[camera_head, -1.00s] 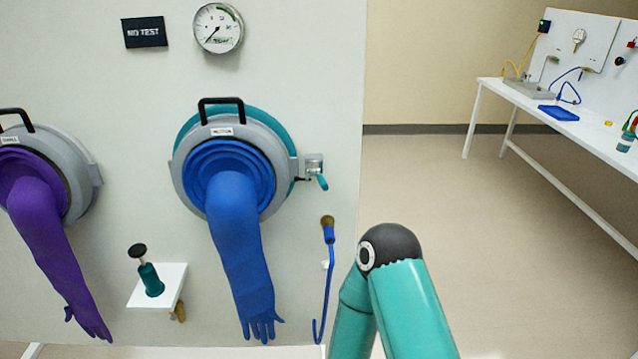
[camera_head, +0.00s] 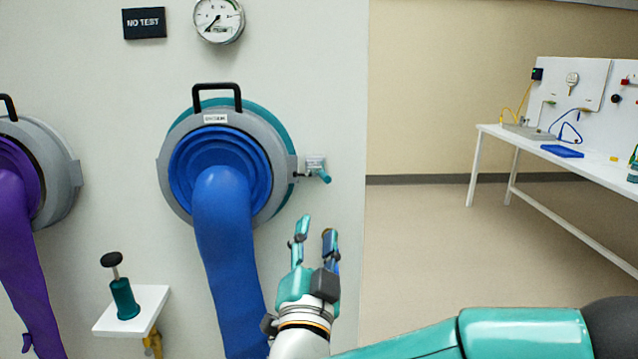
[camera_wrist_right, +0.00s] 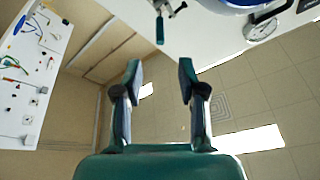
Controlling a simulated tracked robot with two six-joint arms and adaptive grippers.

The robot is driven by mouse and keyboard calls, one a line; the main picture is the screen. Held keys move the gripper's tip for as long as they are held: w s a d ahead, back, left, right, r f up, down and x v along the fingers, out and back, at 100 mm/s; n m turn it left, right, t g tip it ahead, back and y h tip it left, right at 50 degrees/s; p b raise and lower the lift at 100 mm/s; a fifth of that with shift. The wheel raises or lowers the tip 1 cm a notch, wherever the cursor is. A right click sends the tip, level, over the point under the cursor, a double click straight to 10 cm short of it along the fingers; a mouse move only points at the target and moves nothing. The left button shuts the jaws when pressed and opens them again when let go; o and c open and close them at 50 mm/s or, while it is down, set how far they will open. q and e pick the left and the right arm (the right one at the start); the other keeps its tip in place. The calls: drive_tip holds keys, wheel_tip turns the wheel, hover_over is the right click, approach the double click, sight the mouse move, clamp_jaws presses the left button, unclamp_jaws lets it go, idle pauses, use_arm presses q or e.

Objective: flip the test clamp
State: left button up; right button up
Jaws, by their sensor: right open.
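The test clamp (camera_head: 316,168) is a small metal block with a teal lever at the right edge of the blue glove's port (camera_head: 222,165). In the head view its lever points to the right and slightly down. In the right wrist view the clamp's teal lever (camera_wrist_right: 160,28) hangs at the top middle, beyond the fingertips. My right gripper (camera_head: 315,230) is open and empty, below the clamp with its fingers pointing up, apart from it. It also shows in the right wrist view (camera_wrist_right: 159,70). My left gripper is not in view.
The blue glove (camera_head: 225,250) hangs left of my right gripper. A white shelf (camera_head: 150,300) with a teal plunger (camera_head: 123,295) is at lower left. A gauge (camera_head: 218,20) is above the port. Free room lies right of the panel, before a white bench (camera_head: 535,145).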

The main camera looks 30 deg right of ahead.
sight(323, 172)
drive_tip(key=p+x, duration=0.4)
drive_tip(key=x, duration=1.1)
drive_tip(key=shift+w, duration=0.1)
clamp_jaws()
